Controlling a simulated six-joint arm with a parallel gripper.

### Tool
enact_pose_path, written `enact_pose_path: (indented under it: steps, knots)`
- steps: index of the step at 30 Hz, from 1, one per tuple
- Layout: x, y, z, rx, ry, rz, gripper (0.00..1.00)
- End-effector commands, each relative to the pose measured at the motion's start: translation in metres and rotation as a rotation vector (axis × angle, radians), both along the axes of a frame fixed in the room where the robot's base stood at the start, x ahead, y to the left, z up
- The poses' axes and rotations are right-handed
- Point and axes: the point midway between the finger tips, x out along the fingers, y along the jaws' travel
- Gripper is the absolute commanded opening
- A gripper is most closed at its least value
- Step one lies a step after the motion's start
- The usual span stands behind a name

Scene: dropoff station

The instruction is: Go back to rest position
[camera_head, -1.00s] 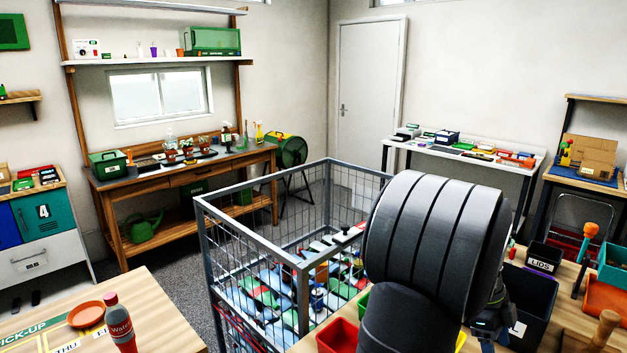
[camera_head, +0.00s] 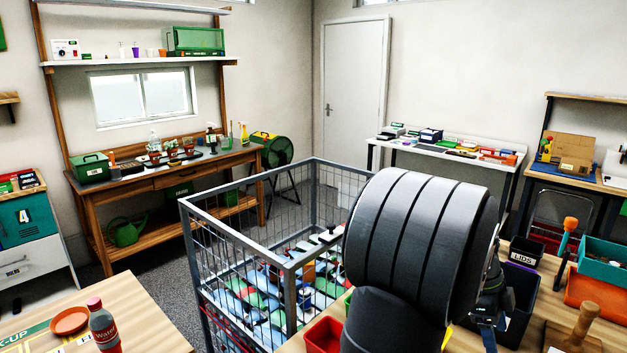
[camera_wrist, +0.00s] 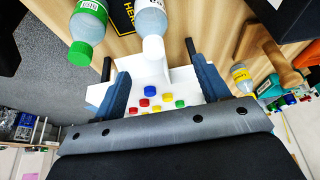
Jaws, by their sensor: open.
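My gripper (camera_wrist: 160,78) shows in the wrist view with its two blue-grey fingers apart. No object is clamped between them. A white tray-like piece with several red, blue, green and yellow round caps (camera_wrist: 152,89) shows in the gap between and beyond the fingers. In the head view, my dark arm fills the lower middle, and my gripper is mostly hidden behind it, above the right-hand table near a dark bin (camera_head: 523,290).
A wire cage (camera_head: 252,195) of mixed items stands left of my arm. A wooden-handled tool (camera_head: 583,325) and orange bin (camera_head: 595,290) are at right.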

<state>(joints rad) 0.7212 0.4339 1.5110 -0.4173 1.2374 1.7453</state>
Motion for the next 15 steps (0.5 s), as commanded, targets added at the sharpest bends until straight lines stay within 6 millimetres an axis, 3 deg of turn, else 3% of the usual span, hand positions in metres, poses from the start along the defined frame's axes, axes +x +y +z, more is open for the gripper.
enact_pose_path:
  steps: [15]
  knots:
    - [0.095,0.043,0.026,-0.001,0.000,0.262,0.68]
